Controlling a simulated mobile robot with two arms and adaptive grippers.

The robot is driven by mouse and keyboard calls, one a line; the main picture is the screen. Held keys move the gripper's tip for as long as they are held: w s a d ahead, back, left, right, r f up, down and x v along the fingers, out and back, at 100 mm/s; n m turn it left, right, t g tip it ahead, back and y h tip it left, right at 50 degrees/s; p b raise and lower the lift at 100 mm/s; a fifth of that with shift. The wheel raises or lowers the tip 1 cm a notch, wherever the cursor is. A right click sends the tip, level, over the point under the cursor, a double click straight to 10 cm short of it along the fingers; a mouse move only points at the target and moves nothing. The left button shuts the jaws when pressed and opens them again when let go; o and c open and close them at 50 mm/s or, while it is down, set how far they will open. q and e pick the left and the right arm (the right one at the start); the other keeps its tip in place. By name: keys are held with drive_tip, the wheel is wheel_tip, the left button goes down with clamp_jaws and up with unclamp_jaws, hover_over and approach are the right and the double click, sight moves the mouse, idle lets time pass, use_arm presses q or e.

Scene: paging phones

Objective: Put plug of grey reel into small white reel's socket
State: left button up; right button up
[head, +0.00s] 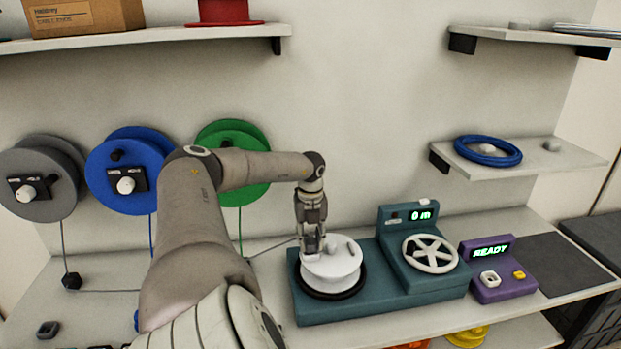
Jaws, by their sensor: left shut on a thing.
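The grey reel (45,205) hangs on the wall at the far left. Its cable runs down to a small black block on the bench, then along the bench behind my arm and up to my left gripper. The small white reel (335,272) sits on a black ring on the teal machine (345,310). My left gripper (313,250) points down at the white reel's back left part, shut on the cable's plug. The plug itself and the socket are hidden by the fingers, so I cannot tell whether the plug is in. My right gripper is out of view.
Blue (108,190) and green (258,192) reels hang beside the grey one. A white handwheel (430,254) and "0 m" display stand right of the white reel. A purple box (500,285) reads "READY". Shelves (350,33) overhang above.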

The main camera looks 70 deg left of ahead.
sight(311, 241)
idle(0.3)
use_arm(q)
drive_tip(key=o, duration=0.9)
drive_tip(key=shift+o, duration=0.2)
drive_tip(key=o, duration=0.4)
wheel_tip(311, 241, up, 9)
drive_tip(key=p, duration=0.6)
drive_tip(key=shift+f, duration=0.1)
